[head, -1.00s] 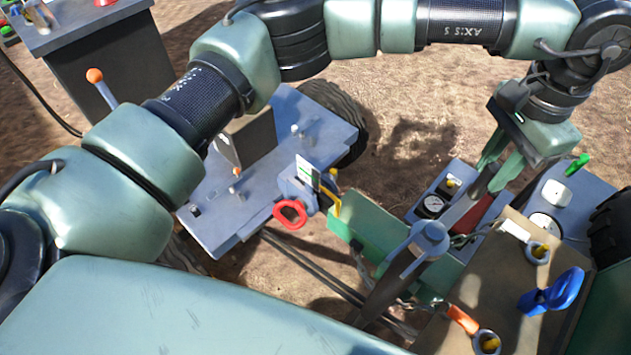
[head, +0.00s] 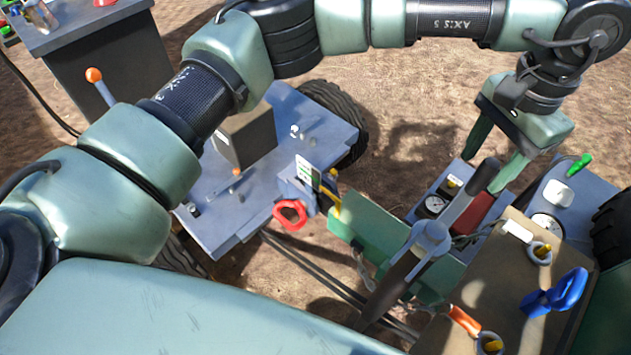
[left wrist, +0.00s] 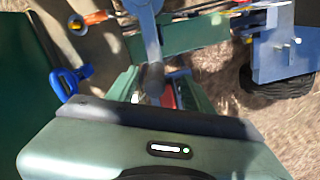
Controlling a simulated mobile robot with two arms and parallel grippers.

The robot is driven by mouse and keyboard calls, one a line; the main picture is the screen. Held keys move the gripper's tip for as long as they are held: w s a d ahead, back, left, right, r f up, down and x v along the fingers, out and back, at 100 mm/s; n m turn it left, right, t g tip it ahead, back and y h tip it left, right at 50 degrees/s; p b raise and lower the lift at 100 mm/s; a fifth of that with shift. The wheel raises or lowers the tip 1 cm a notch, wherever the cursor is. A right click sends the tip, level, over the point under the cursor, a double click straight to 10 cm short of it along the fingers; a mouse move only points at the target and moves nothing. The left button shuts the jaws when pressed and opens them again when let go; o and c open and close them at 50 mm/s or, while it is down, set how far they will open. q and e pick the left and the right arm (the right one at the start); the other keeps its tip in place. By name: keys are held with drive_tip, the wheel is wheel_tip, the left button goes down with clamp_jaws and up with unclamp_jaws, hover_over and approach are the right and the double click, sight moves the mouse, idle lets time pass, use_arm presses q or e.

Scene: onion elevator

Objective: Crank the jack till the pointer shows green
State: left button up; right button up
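The jack's crank (head: 407,266) is a dark bar with a grey hub, running diagonally at lower centre right. My left gripper (head: 493,172) is open above its upper right end, with its two green fingers spread apart. In the left wrist view, the crank's end (left wrist: 154,84) lies between the open fingers (left wrist: 163,88); contact cannot be told. A small white and green indicator plate (head: 309,174) stands above the blue coupling, beside a yellow piece (head: 331,202). I cannot tell where the pointer stands. My right gripper is not in view.
A red ring (head: 290,214) sits on the coupling of the blue trailer (head: 300,120). Gauges (head: 434,205), a blue handle (head: 555,294) and an orange handle (head: 464,320) surround the crank. A dark console (head: 110,70) stands upper left. Bare ground lies behind.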

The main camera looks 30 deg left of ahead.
use_arm(q)
drive_tip(key=shift+d+r, duration=0.15)
drive_tip(key=shift+r+p, duration=2.95)
drive_tip(key=shift+r, duration=1.65)
drive_tip(key=shift+f, duration=0.1)
